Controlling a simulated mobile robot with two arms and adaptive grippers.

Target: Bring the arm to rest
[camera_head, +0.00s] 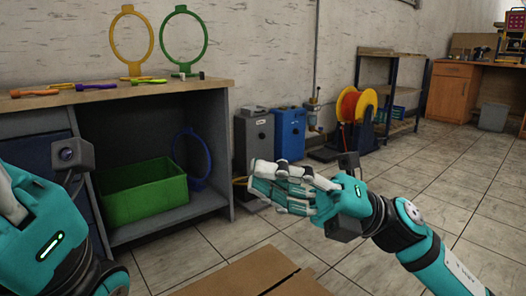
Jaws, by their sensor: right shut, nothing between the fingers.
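My right arm comes in from the lower right, and its right gripper (262,181) points left over the floor in front of the workbench. Its fingers are shut and hold nothing. My left arm stands at the left edge; part of its left gripper (10,200) shows there, but its fingertips are cut off or hidden, so its opening cannot be told.
The wooden workbench (190,93) holds yellow (151,40) and green (206,42) rings and several small coloured tools. A green bin (145,200) is on its shelf. A cardboard box (235,275) lies below. Grey (255,140) and blue (291,135) canisters stand behind. Tiled floor is clear at right.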

